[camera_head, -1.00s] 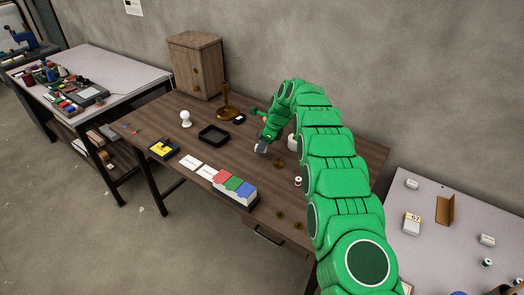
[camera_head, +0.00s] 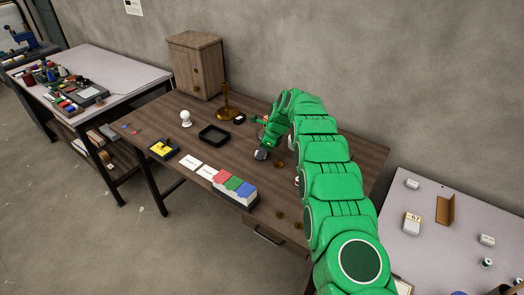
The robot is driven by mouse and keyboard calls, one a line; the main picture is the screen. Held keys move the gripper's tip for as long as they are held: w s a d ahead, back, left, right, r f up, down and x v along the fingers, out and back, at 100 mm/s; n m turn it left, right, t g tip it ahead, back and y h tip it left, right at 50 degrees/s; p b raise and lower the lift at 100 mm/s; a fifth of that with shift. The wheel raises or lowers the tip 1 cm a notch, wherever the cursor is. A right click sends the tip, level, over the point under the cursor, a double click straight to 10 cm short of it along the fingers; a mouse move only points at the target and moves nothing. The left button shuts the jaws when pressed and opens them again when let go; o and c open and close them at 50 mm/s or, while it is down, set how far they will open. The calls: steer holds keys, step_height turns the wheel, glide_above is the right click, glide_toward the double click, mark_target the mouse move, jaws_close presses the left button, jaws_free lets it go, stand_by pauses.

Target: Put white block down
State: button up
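My green arm reaches over the brown wooden table (camera_head: 150,112), and my gripper (camera_head: 261,154) is low over the middle of it. A small grey-white shape shows at the gripper's tip. I cannot tell whether it is the white block or part of the gripper, or whether the fingers are open or shut. No separate white block can be made out clearly. A long white box with red, green and blue tops (camera_head: 236,189) lies at the table's front edge, left of and nearer than the gripper.
A black tray (camera_head: 213,136), a white knob-shaped object (camera_head: 186,118) and a brass stand (camera_head: 226,104) are left of the gripper. White cards (camera_head: 190,161) and a black-and-yellow item (camera_head: 163,149) lie near the front edge. A wooden cabinet (camera_head: 196,66) stands at the back.

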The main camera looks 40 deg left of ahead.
steer(key=o, duration=0.4)
steer(key=shift+c, duration=0.2)
steer(key=shift+r, duration=0.15)
steer(key=v, duration=1.2)
steer(key=shift+d, duration=0.1)
